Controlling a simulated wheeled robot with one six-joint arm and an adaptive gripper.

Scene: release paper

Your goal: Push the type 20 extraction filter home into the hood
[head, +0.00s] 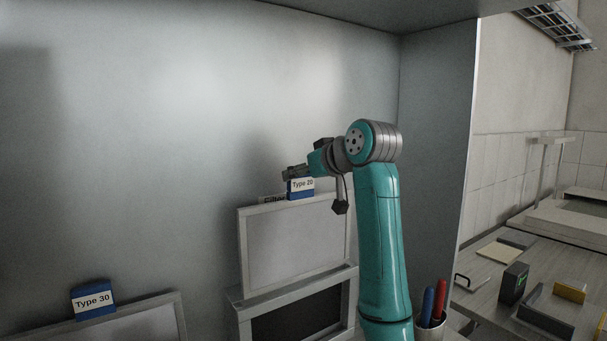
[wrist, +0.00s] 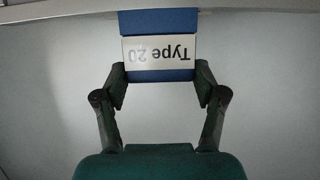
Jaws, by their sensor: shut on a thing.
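The type 20 filter (head: 295,245) is a pale flat panel with a light frame, standing upright. Its blue handle with a "Type 20" label (head: 302,184) is at the top edge. My gripper (head: 290,174) is at this handle. In the wrist view, my gripper (wrist: 160,78) has its two fingers closed on the sides of the blue handle (wrist: 160,75), and the label reads upside down. Below the panel is a light housing with a dark window (head: 297,322), which seems to be the hood. The panel's lower edge meets its top; how deep it sits I cannot tell.
A second filter with a blue "Type 30" handle (head: 93,300) stands at the lower left. A cup with a blue and a red pen (head: 432,305) is right of my arm. A bench with small boxes (head: 515,283) lies beyond the grey side wall (head: 437,150).

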